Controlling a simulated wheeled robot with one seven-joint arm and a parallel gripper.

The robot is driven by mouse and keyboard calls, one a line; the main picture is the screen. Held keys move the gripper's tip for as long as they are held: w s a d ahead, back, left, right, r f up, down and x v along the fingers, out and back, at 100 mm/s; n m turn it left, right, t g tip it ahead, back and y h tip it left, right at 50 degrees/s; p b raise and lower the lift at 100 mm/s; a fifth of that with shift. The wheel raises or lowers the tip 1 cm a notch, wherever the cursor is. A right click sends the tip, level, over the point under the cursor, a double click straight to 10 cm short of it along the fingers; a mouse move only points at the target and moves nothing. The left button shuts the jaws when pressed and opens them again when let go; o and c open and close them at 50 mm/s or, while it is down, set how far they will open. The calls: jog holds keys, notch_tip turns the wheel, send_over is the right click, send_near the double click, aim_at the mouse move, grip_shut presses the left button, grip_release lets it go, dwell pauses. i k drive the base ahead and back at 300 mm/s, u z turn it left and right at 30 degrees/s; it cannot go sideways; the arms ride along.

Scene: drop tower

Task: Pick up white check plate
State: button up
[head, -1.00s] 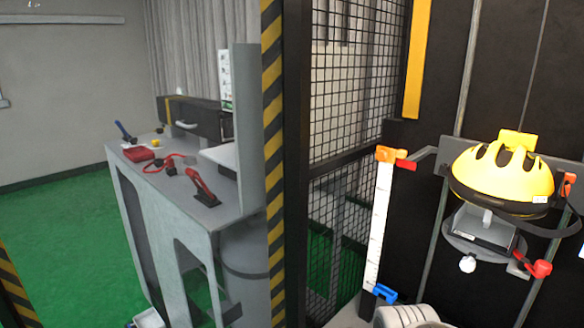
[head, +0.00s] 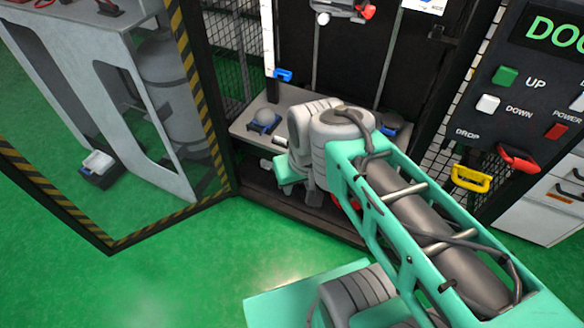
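I cannot pick out the white check plate with certainty. A small white piece (head: 280,140) shows at the front edge of the tower's grey base shelf (head: 243,127), just left of my arm. Another white piece (head: 97,162) lies in a small dark tray on the floor at the left. My teal and grey arm reaches across the middle and right of the head view and covers part of the tower base. My gripper is not visible, so its state does not show.
A black-and-yellow striped frame (head: 197,90) stands left of the tower. At right are the control panel (head: 535,90), a yellow handle (head: 471,178) and white drawers (head: 545,205). Green floor (head: 190,265) is open in front.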

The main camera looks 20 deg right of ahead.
aim_at(281, 141)
jog(key=u, duration=0.65)
jog(key=i, duration=1.4)
jog(key=z, duration=0.4)
